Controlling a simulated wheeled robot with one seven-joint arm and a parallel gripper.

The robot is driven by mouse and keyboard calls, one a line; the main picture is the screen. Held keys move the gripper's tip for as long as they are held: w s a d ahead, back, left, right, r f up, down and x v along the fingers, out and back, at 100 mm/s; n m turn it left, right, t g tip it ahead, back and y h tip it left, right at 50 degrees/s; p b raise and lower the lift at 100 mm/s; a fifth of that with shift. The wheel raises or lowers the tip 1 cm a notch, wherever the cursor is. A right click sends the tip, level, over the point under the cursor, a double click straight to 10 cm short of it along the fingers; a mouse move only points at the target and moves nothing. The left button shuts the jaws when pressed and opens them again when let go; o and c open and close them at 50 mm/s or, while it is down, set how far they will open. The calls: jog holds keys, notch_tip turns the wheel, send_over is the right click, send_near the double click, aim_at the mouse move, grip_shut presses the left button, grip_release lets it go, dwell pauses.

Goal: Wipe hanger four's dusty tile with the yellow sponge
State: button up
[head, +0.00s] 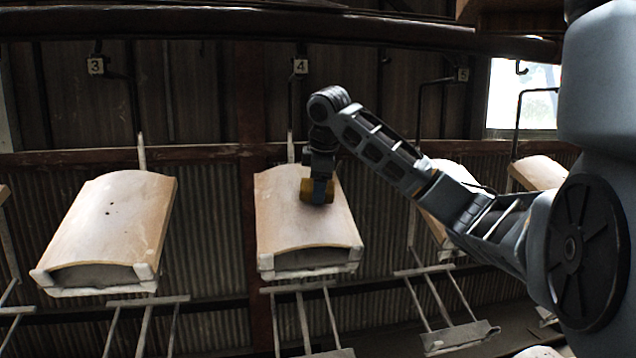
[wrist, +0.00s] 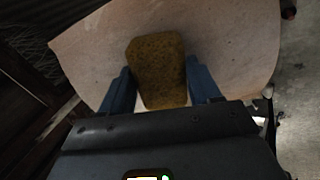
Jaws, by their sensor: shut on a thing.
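The tile on hanger four (head: 290,215) is a pale, curved clay tile below the number 4 sign (head: 300,66) in the head view. It also fills much of the wrist view (wrist: 230,50), with faint specks on its surface. My gripper (head: 318,192) is over the upper right part of this tile. It is shut on the yellow sponge (wrist: 158,72), which shows between the two blue fingers in the wrist view. The sponge is at or very near the tile's face; I cannot tell whether it touches.
Hanger three's tile (head: 110,215) hangs to the left, with small dark spots. Hanger five's tile (head: 440,205) is partly behind my arm on the right. A dark rail (head: 250,25) runs above. Empty lower racks (head: 150,302) hang below the tiles.

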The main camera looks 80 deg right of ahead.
jog(key=shift+f, duration=0.15)
jog(key=shift+w+d+r+p, duration=0.3)
jog(key=shift+d+p, duration=0.15)
jog(key=shift+d, duration=0.1)
jog(key=shift+w+d+r+p, duration=0.25)
jog(key=shift+d+r+p, duration=0.05)
jog(key=shift+d+p, duration=0.2)
jog(key=shift+w+d+r, duration=0.15)
jog(key=shift+w+d, duration=0.15)
jog(key=shift+d, duration=0.3)
jog(key=shift+p+v, duration=2.15)
jog(key=shift+v, duration=0.85)
